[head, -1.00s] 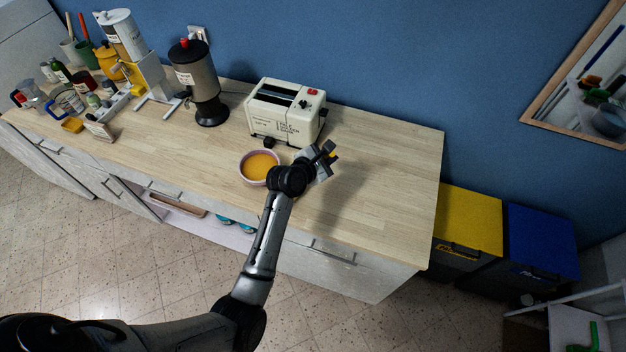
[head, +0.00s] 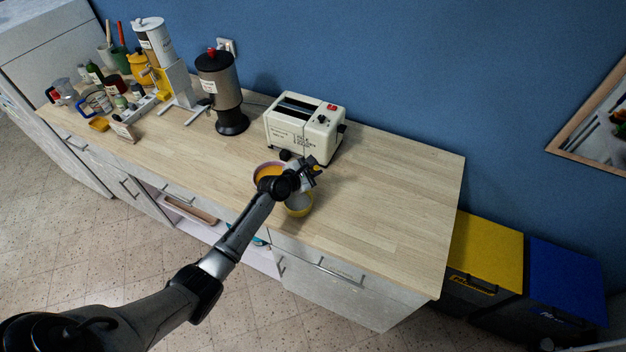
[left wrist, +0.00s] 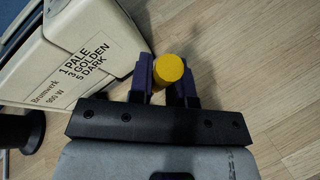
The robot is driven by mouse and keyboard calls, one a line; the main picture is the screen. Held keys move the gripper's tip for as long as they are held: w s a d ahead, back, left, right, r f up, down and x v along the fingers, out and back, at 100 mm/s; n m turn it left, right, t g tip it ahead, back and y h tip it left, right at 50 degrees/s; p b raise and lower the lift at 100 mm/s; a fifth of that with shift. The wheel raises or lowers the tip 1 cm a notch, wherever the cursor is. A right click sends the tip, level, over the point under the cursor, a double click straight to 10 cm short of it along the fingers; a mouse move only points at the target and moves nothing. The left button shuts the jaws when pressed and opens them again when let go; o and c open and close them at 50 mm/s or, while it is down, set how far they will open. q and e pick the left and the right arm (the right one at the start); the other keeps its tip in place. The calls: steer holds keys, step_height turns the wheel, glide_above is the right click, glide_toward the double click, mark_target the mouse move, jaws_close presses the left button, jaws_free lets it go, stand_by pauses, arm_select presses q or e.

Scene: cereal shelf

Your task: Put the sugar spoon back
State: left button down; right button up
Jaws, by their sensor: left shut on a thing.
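My left gripper (head: 315,170) is over the counter in front of the toaster. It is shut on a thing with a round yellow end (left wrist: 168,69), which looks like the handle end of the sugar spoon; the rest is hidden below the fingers. The purple fingers also show in the left wrist view (left wrist: 166,88). A pink-rimmed bowl with orange contents (head: 263,169) is just left of the gripper, partly covered by my wrist. A yellowish bowl (head: 299,207) is just below the wrist in the picture. My right gripper is not in view.
The cream toaster (head: 318,137) stands close behind the gripper and shows in the left wrist view (left wrist: 70,50). A dark dispenser (head: 222,90) and several jars and containers crowd the counter's left end. The right part of the counter (head: 405,200) is clear.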

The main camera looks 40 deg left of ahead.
arm_select(q)
steer(key=shift+a+f, duration=0.2)
steer(key=shift+f, duration=0.2)
step_height(320, 180, down, 3)
steer(key=shift+f+b, duration=0.2)
steer(key=shift+b, duration=0.6)
steer(key=shift+f, duration=0.15)
steer(key=c, duration=1.1)
jaws_free()
steer(key=shift+o, duration=0.2)
